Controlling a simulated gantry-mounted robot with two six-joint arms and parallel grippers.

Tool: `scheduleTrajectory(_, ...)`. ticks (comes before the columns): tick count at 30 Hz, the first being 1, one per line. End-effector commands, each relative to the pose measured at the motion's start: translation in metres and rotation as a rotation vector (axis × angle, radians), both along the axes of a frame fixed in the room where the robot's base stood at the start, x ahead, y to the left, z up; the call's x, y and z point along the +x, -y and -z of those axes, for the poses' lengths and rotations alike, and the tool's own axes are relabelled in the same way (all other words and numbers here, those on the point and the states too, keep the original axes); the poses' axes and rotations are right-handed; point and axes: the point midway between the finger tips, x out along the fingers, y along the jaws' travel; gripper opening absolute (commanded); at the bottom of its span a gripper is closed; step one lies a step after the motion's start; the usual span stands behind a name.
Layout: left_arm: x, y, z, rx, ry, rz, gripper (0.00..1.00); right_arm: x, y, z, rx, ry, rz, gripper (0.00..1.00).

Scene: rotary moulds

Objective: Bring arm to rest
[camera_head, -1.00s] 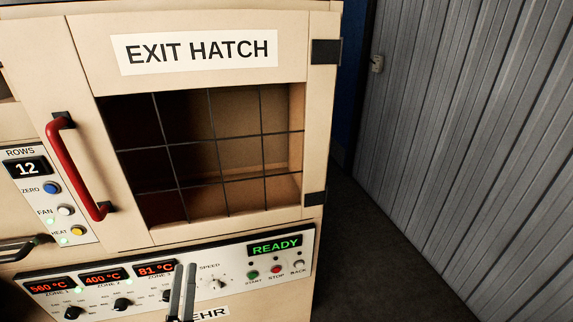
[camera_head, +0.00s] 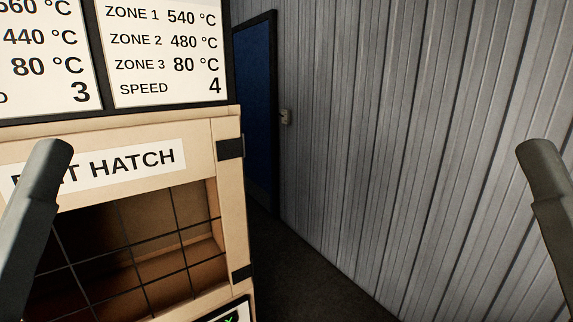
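My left gripper (camera_head: 50,165) shows as a dark grey, blunt-tipped shape rising from the lower left edge. It stands in front of the exit hatch (camera_head: 232,200) and covers part of its label. My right gripper (camera_head: 537,165) is a similar dark shape at the right edge, in front of the grey wall. Neither shape shows two separate fingers, so I cannot tell whether they are open or shut. I see nothing held in either one. The two are far apart and roughly level.
The hatch has a dark wire grid (camera_head: 125,245) across its opening. Above it hangs a settings board (camera_head: 168,52) with zone temperatures and speed. A blue doorway (camera_head: 254,110) and a corrugated grey wall (camera_head: 400,130) stand to the right. The dark floor between is clear.

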Motion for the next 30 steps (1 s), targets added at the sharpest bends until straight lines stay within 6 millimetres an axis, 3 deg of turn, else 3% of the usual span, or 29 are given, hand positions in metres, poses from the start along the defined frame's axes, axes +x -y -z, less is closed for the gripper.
scheduleTrajectory(1, 0.000, 0.000, -0.042, -0.001, -0.001, 0.001, 0.80, 0.000, 0.000, -0.042, 0.000, -0.001, 0.000, 0.50)
scheduleTrajectory(5, 0.001, 0.000, -0.099, -0.001, -0.002, 0.002, 0.80, 0.000, 0.000, -0.099, 0.000, -0.002, 0.000, 0.50)
scheduleTrajectory(15, 0.001, 0.000, -0.264, -0.001, -0.002, 0.003, 0.80, 0.001, 0.000, -0.264, 0.000, -0.002, 0.000, 0.50)
scheduleTrajectory(18, 0.001, 0.000, -0.299, -0.002, -0.003, 0.004, 0.80, 0.001, 0.000, -0.300, 0.000, -0.002, 0.000, 0.50)
scheduleTrajectory(23, 0.001, 0.000, -0.325, -0.002, -0.003, 0.004, 0.80, 0.001, 0.000, -0.325, 0.000, -0.002, 0.000, 0.50)
scheduleTrajectory(30, 0.001, 0.000, -0.323, -0.002, -0.003, 0.004, 0.80, 0.001, 0.000, -0.322, 0.000, -0.003, 0.000, 0.50)
